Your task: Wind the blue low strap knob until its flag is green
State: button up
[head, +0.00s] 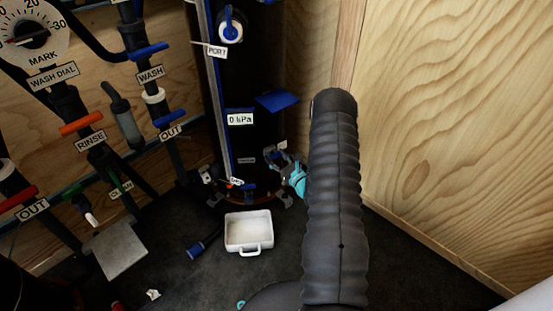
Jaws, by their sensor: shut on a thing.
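My gripper (281,164), with teal parts, is low at the right side of the black filter column (243,85). My thick dark arm hides part of the view just right of it. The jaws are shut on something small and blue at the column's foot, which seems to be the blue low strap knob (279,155). The jaws cover most of the knob, so its turn is unclear. No green flag can be made out beside it; the knob's flag is hidden or too small to tell.
A blue flap (277,100) juts out above my gripper. Labelled pipes and valves fill the left; a wooden wall (455,120) bounds the right.

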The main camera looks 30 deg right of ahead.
jog(key=o, duration=1.2)
jog(key=shift+c, duration=0.2)
jog(key=s+d, duration=0.2)
jog(key=s, duration=0.9)
jog(key=shift+s, duration=0.4)
